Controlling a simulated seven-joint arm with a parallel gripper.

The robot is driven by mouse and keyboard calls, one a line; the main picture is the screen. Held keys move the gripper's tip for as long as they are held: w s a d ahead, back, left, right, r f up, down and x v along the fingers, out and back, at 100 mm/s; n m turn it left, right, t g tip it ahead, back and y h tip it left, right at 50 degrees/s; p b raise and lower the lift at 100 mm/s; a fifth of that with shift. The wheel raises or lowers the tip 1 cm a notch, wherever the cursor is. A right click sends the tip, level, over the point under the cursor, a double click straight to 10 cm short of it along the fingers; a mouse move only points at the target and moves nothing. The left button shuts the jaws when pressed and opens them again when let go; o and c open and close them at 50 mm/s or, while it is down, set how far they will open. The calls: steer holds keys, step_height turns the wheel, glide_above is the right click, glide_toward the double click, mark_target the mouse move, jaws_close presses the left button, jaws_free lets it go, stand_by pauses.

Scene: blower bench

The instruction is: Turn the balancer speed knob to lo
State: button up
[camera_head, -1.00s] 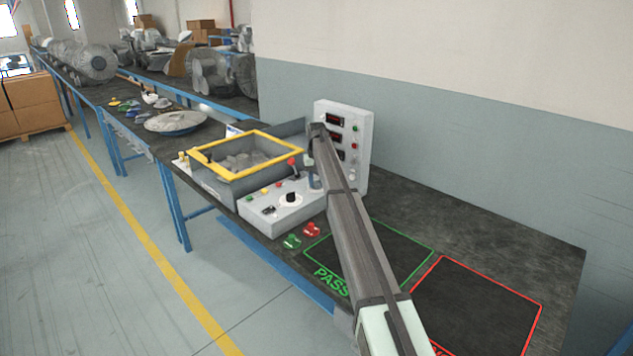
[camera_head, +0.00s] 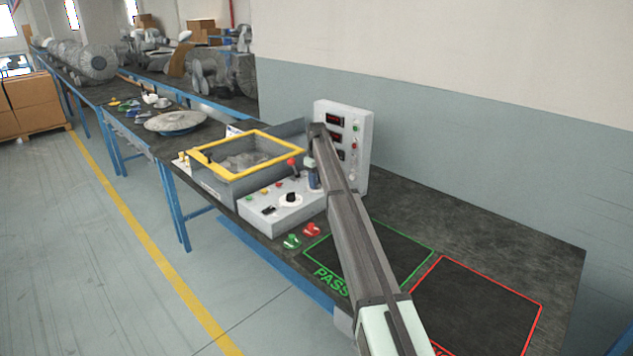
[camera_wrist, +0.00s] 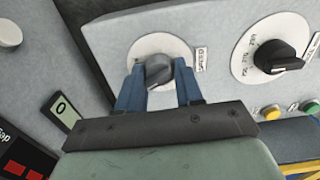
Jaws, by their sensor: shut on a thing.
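The balancer speed knob (camera_wrist: 158,71) is a grey round knob on a white dial, with a small SPEED label beside it. It shows in the wrist view at the upper middle. My gripper (camera_wrist: 160,68) has its two blue fingers closed on the knob, one on each side. The dial's markings are mostly too small or covered to read. In the head view my gripper (camera_head: 313,178) is at the right rear of the grey control box (camera_head: 270,222), and the speed knob is hidden there.
A black pointer knob (camera_wrist: 282,57) on a white dial sits beside the speed knob. A rocker switch (camera_wrist: 62,108) is at lower left. A red-tipped lever (camera_head: 292,163) and yellow-rimmed bin (camera_head: 228,173) are close by. An upright display panel (camera_head: 358,140) stands behind my arm.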

stand_by(0.4)
steer(key=o, duration=1)
step_height(320, 180, up, 14)
steer(key=shift+f, duration=0.1)
